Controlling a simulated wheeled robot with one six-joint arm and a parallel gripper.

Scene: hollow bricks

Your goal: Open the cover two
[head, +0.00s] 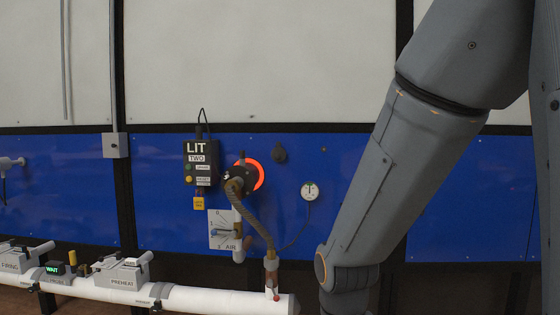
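A black box (201,163) labelled LIT and TWO hangs on the blue wall panel, left of centre. To its right is a dark round fitting (238,178) with a bright orange ring (257,174) behind it. My gripper is not in view.
A hose (254,220) runs from the fitting to a white pipe (210,300) along the bottom. A lever plate (221,229) marked AIR and a dial gauge (310,190) are nearby. Control boxes (123,274) sit on the pipe. The panel (350,160) between gauge and arm is clear.

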